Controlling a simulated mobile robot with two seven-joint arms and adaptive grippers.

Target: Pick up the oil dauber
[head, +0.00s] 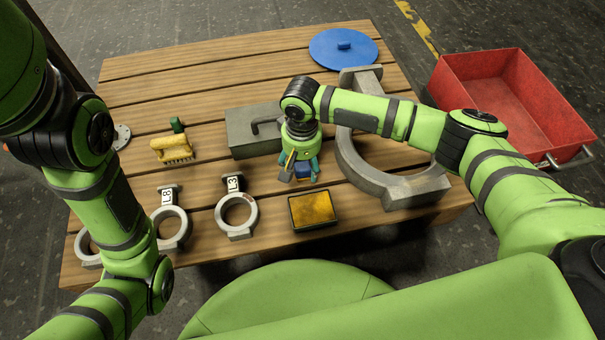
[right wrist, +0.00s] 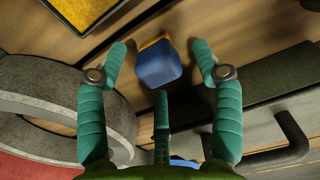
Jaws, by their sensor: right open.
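A small block, blue with a yellow-orange part, which I take for the oil dauber (right wrist: 158,64), lies between the spread fingers of my right gripper (right wrist: 162,72) in the right wrist view. The fingers are teal and open, with a gap on each side of the block. In the head view the gripper (head: 301,172) points down over the table, and the blue of the dauber (head: 303,171) shows between its fingers. The rest of the dauber is partly hidden there. My left arm comes in at the left; its gripper is out of the picture.
The slatted wooden table (head: 190,65) holds a yellow-pad tray (head: 312,210), a grey box with a handle (head: 245,132), a yellow brush (head: 173,149), tagged rings (head: 237,217), a large grey casting (head: 405,190) and a blue disc (head: 343,48). A red bin (head: 480,65) stands right.

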